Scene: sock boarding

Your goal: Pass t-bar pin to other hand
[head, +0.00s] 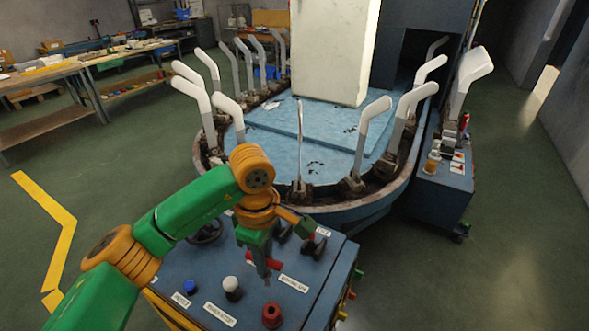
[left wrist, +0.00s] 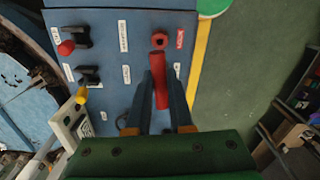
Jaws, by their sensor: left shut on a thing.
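My left gripper (head: 264,272) is above the blue control panel (head: 200,262). Its fingers are shut on the red t-bar pin (head: 275,264). In the left wrist view the pin (left wrist: 161,85) is a red bar between the two dark fingers (left wrist: 160,92). A red ring-shaped socket (head: 272,316) stands on the panel near its front edge. The socket also shows in the left wrist view (left wrist: 159,40), beyond the end of the bar. I cannot tell how far the pin is above the panel. My right gripper is not in view.
The panel carries a blue knob (head: 190,286), a white-topped knob (head: 232,285) and black levers (head: 314,243). Behind it is a round machine with several white sock boards (head: 372,120). A side cabinet (head: 443,170) stands right. Workbenches (head: 75,68) stand far left. Green floor is clear at both sides.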

